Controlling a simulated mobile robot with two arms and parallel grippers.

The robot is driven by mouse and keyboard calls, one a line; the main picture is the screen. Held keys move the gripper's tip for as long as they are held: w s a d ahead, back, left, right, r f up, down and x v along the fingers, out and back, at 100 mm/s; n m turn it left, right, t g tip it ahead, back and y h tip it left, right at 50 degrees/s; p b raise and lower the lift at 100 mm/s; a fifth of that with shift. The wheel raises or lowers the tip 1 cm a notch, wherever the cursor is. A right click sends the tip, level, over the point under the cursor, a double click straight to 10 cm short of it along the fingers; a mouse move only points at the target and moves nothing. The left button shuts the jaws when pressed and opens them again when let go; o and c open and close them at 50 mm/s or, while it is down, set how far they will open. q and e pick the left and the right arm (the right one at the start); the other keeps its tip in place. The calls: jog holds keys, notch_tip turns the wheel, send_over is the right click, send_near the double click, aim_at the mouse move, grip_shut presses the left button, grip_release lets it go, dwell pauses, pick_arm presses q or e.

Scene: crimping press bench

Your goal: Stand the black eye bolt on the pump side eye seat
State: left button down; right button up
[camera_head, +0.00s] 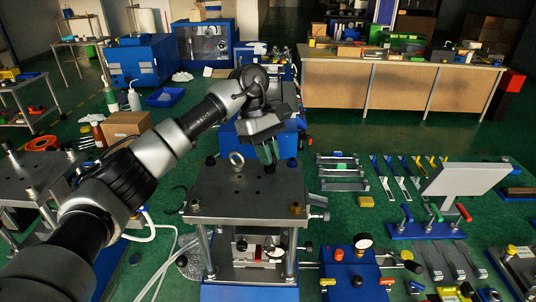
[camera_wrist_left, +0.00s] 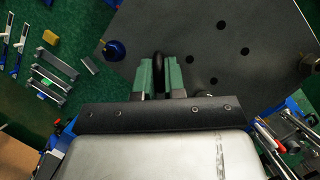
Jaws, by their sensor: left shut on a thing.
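My left gripper (camera_head: 267,153) reaches over the far edge of the press's top plate (camera_head: 240,190), its green fingers pointing down. In the left wrist view the fingers (camera_wrist_left: 160,75) are shut on the black eye bolt (camera_wrist_left: 158,64), whose dark ring shows between them. Its lower end is hidden, so I cannot tell whether it touches the plate. A pale metal eye bolt (camera_head: 237,160) stands upright on the plate, left of the gripper. Several small dark holes show in the plate in the left wrist view (camera_wrist_left: 195,30); I cannot tell which is the pump side seat. My right gripper is out of view.
Dark knobs (camera_head: 292,162) and a brass one (camera_head: 295,208) sit at the plate's corners. A blue pump unit with a gauge (camera_head: 363,242) stands front right. Racks of tools and a tilted grey panel (camera_head: 465,179) lie to the right. A wooden bench (camera_head: 400,85) stands behind.

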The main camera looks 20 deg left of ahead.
pick_arm(q)
jog(key=shift+f, duration=0.1)
jog(key=c, duration=1.1)
grip_release()
